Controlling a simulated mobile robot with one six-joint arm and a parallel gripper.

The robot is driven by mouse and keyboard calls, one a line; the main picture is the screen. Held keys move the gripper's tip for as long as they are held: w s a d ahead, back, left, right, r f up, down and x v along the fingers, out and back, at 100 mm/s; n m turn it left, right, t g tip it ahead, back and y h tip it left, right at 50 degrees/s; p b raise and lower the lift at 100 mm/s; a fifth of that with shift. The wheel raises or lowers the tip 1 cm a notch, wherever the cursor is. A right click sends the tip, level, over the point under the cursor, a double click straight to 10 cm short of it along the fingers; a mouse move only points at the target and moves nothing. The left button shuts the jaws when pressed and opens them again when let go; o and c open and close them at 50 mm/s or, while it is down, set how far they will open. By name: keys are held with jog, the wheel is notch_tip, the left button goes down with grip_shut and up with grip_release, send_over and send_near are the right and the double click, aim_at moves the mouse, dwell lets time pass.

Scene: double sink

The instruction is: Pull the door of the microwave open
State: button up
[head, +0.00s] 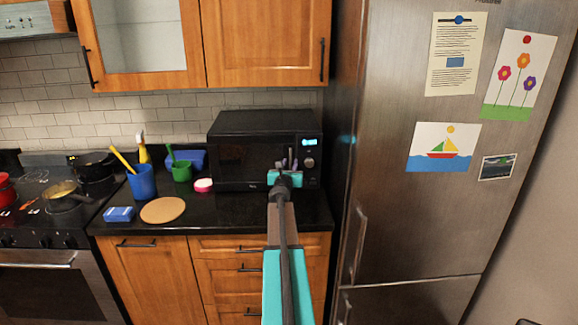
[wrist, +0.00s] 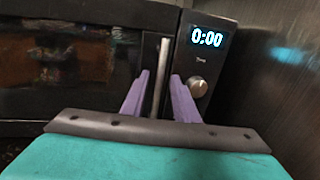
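The black microwave (head: 240,122) stands on the dark counter, with its door (head: 240,160) shut. Its control panel (head: 309,160) is on the right, with a lit display and a round knob. In the wrist view the panel (wrist: 209,62) reads 0:00. The door's upright silver handle (wrist: 163,75) is at the door's right edge. My gripper (head: 287,164) is in front of the handle. In the wrist view its two purple fingers (wrist: 160,82) are open, one on each side of the handle, with a gap showing on both sides. The handle's lower end is hidden by my gripper.
The steel fridge (head: 390,220) stands close on the right. Left of the microwave are a blue cup (head: 141,182), a green cup (head: 182,172), a round board (head: 163,210) and a blue sponge (head: 119,214). The counter (head: 225,212) directly in front of the microwave is clear.

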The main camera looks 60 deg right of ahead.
grip_shut()
jog(key=shift+a, duration=0.15)
jog(key=shift+s, duration=0.15)
